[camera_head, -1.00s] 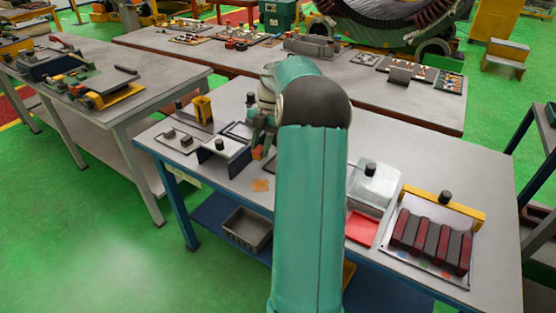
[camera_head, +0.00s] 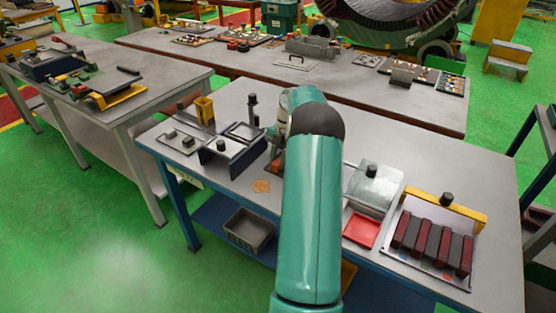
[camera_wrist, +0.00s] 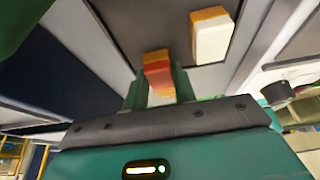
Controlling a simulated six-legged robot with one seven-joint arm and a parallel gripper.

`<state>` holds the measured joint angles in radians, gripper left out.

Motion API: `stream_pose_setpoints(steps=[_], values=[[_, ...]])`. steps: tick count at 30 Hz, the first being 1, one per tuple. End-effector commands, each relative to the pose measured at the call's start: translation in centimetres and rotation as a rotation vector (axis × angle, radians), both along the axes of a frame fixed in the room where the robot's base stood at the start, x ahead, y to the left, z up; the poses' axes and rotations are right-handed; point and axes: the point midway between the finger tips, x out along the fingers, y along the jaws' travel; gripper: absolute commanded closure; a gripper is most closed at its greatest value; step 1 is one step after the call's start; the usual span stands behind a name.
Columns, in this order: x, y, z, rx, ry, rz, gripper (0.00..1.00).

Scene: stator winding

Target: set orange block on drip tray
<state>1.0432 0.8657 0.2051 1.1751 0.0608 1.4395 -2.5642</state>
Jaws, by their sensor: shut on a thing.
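My gripper (camera_wrist: 159,84) shows in the wrist view with its green fingers shut on an orange block (camera_wrist: 156,66), whose face has red and pale parts. The held block is over or at a dark grey tray-like surface with a pale rim (camera_wrist: 246,38), which I take to be the drip tray. Whether the block touches it I cannot tell. A second block, white with an orange edge (camera_wrist: 210,38), lies on that surface. In the head view my arm hides most of the gripper and block; a small dark, reddish patch shows beside the arm.
On the same bench are a blue-sided stand (camera_head: 222,150), a yellow holder (camera_head: 204,108), a clear-lidded box (camera_head: 374,186), a red tray (camera_head: 361,231) and a rack of dark red and grey bars (camera_head: 433,243). An orange stain (camera_head: 261,186) marks the bench front.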

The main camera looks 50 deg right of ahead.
Motion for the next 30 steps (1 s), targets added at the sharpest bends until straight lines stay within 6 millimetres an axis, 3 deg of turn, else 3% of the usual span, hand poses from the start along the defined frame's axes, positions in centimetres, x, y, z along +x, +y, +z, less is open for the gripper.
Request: stream_pose_setpoints(steps=[5, 6, 9, 20, 23, 30], values=[[0.0, 0.0, -0.2, 0.001, 0.000, 0.000, 1.00], [0.0, 0.0, -0.2, 0.001, 0.000, 0.000, 0.67], [0.0, 0.0, -0.2, 0.001, 0.000, 0.000, 0.52], [0.0, -0.1, 0.3, -0.001, -0.001, 0.000, 0.52], [0.1, -0.6, 1.4, -0.001, -0.002, 0.000, 0.52], [0.3, -2.5, 5.9, -0.002, -0.003, 0.000, 0.52]])
